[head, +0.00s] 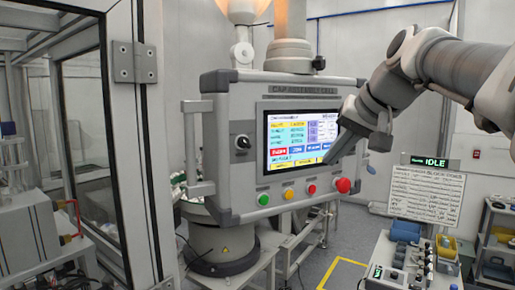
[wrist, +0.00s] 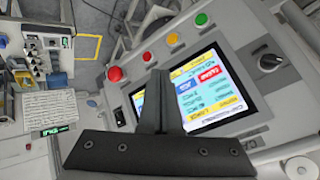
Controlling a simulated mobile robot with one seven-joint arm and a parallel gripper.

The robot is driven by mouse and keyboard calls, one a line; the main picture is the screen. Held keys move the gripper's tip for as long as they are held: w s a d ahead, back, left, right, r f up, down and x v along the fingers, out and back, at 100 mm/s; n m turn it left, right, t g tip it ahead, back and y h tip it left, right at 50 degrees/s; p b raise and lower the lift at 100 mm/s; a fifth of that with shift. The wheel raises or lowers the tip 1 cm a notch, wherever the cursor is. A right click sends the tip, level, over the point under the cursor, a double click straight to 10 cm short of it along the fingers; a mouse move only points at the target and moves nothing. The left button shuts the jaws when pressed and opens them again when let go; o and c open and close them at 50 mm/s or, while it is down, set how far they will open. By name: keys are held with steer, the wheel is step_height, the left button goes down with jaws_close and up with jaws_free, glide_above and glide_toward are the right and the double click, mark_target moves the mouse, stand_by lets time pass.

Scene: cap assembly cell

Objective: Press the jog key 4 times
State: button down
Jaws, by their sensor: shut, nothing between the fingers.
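The operator panel (head: 222,165) carries a lit touchscreen (head: 300,122) with rows of coloured fields. Low on the screen are a red key and, right of it, a blue key (head: 297,149) whose short label may read JOG; it is too small to be sure. In the wrist view the blue key (wrist: 183,88) shows just right of the fingers. My gripper (head: 331,160) is shut and empty, its tips in front of the screen's lower right corner. In the wrist view my gripper (wrist: 159,73) overlaps the screen's edge. I cannot tell whether the tips touch it.
Below the screen are a green button (head: 263,199), a yellow button (head: 288,193), a red button (head: 312,190) and a large red mushroom button (head: 343,185). A black rotary knob (head: 243,142) is left of the screen. A bench with a control box (head: 388,272) stands lower right.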

steer(key=w+a+p, duration=0.1)
steer(key=w, duration=0.1)
steer(key=w+a, duration=0.1)
steer(key=w, duration=0.1)
steer(key=w+a+p, duration=0.1)
steer(key=w, duration=0.1)
steer(key=shift+w+a+p, duration=0.15)
steer(key=shift+w+p, duration=0.1)
steer(key=shift+p, duration=0.05)
steer(key=shift+w, duration=0.1)
stand_by(1.8)
steer(key=shift+w+a, duration=0.2)
steer(key=shift+w, duration=0.05)
steer(key=shift+w+a+p, duration=0.15)
steer(key=shift+w+p, duration=0.1)
steer(key=shift+p, duration=0.2)
stand_by(0.3)
stand_by(0.4)
steer(key=shift+s+d+b, duration=0.35)
steer(key=shift+s, duration=0.3)
steer(key=shift+s+d+b, duration=0.35)
steer(key=shift+s+d, duration=0.05)
steer(key=shift+s, duration=0.35)
steer(key=shift+s+d+b, duration=0.3)
steer(key=shift+s+d, duration=0.05)
steer(key=shift+s, duration=0.35)
steer(key=shift+s+d+b, duration=0.35)
steer(key=shift+s+d, duration=0.05)
steer(key=shift+s, duration=0.35)
stand_by(1.0)
